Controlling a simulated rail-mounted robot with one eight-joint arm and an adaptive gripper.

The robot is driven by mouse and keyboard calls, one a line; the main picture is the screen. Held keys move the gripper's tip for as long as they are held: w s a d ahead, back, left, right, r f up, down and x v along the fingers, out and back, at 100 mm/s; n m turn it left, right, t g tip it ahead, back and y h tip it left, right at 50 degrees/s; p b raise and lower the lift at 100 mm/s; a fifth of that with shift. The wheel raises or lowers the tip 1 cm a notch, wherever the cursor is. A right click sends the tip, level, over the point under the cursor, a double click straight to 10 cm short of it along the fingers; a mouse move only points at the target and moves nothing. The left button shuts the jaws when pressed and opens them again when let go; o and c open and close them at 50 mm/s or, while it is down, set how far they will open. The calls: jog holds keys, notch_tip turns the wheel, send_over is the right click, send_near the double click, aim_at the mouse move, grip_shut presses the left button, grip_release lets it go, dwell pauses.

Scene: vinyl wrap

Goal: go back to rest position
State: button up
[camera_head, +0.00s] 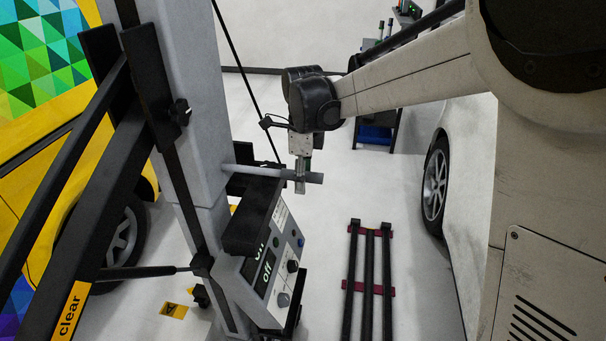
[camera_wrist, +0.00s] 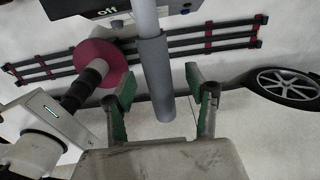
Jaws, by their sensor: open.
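My gripper (camera_head: 301,180) is open at the free end of a grey handle bar (camera_head: 270,175) that sticks out from a grey upright machine (camera_head: 180,100). In the wrist view, my gripper's green-padded fingers (camera_wrist: 160,90) are spread apart. The handle bar's darker sleeve (camera_wrist: 154,70) runs between them, with visible gaps on both sides. The fingers do not appear closed on it. My arm reaches in from the right of the head view.
Below the bar is a control box (camera_head: 268,265) reading "off". Black rails (camera_head: 370,290) lie on the floor. A yellow car (camera_head: 40,150) stands left, a white car (camera_head: 455,240) right, a cart (camera_head: 375,135) behind. A magenta disc (camera_wrist: 115,62) is near my gripper in the wrist view.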

grip_shut()
dwell(0.3)
